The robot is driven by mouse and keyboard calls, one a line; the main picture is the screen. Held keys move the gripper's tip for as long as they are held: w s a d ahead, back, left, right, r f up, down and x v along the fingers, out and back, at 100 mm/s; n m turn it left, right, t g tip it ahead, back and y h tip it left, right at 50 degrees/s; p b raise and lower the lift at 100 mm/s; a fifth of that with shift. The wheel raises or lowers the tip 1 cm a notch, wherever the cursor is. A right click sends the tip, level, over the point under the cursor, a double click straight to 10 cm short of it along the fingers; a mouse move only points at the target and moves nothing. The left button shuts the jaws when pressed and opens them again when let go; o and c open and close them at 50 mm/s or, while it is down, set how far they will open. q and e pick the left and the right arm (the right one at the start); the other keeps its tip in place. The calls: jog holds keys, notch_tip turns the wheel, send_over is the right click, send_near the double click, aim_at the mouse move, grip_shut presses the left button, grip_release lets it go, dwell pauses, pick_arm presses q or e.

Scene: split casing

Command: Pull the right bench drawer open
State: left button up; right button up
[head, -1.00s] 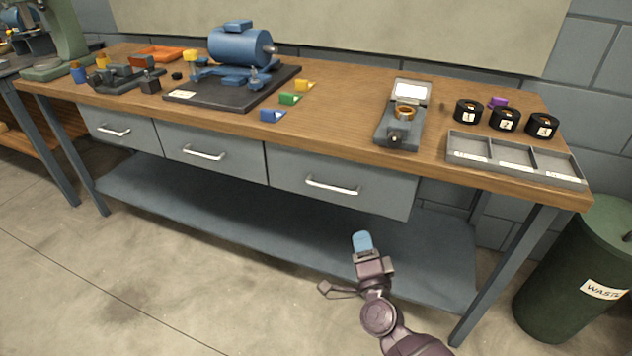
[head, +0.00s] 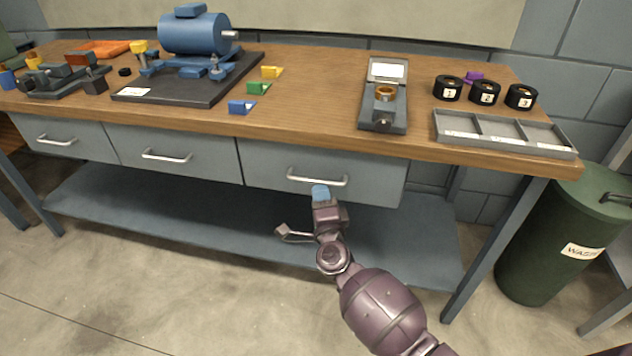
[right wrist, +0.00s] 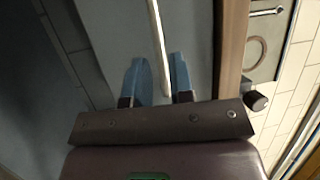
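The right bench drawer (head: 375,181) is a grey front under the wooden top, flush with the drawers beside it. Its silver bar handle (head: 317,180) runs sideways across the front. My right gripper (head: 320,194) has blue fingertips and is at the handle's lower edge in the head view. In the right wrist view the gripper (right wrist: 160,80) is open, and the handle (right wrist: 158,40) lies in line with the gap between the fingers, nearer the right finger. Whether a finger touches the bar, I cannot tell. My left gripper is not in view.
The bench top edge (head: 300,137) overhangs the drawers, and a lower shelf (head: 200,215) runs beneath. Two more closed drawers are to the left. A grey tray (head: 500,133) and several black rings stand on top. A green waste bin (head: 550,240) is at the right.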

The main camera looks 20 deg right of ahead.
aim_at(317, 180)
jog(key=shift+b+x, duration=0.3)
jog(key=shift+x, duration=2.15)
grip_shut()
